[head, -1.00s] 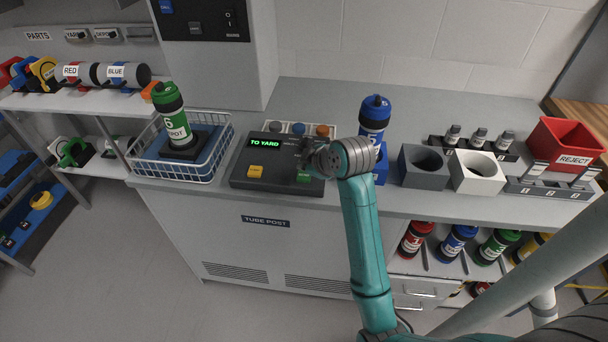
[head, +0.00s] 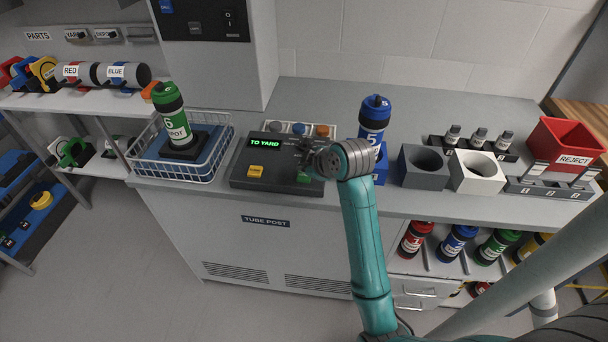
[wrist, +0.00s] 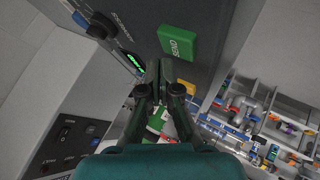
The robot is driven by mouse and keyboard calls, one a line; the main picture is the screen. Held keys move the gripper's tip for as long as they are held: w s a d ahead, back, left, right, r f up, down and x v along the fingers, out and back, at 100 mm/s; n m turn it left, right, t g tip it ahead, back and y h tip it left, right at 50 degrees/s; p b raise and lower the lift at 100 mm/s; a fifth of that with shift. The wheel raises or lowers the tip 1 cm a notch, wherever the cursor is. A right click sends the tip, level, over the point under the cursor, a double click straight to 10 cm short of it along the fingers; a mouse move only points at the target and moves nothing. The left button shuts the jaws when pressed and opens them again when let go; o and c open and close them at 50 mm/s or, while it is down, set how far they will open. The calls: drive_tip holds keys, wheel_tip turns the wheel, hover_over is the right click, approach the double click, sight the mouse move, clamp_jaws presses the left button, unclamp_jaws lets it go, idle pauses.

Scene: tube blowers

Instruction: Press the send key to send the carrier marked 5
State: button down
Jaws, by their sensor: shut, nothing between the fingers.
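The control console (head: 240,184) is a dark box on the counter with a lit green display (head: 265,143) reading "TO YARD" and a yellow key (head: 256,172). Its green send key (head: 303,178) is partly hidden by my gripper (head: 304,164). In the wrist view the green SEND key (wrist: 178,42) is clear, just beyond the tips of my gripper (wrist: 166,68). My gripper is shut and empty; a gap to the key seems to show. The blue carrier marked 5 (head: 373,113) stands upright in a blue holder (head: 381,172), right of the console.
A white wire basket (head: 205,172) with an upright green carrier (head: 170,105) stands left of the console. A grey holder (head: 410,180), a white holder (head: 462,183) and a red reject bin (head: 560,145) stand to the right.

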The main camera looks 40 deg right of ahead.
sight(305, 177)
drive_tip(key=shift+f, duration=0.2)
idle(0.5)
drive_tip(key=shift+f, duration=0.2)
drive_tip(key=shift+f, duration=0.45)
idle(0.7)
drive_tip(key=shift+r, duration=3.35)
drive_tip(key=shift+s, duration=0.1)
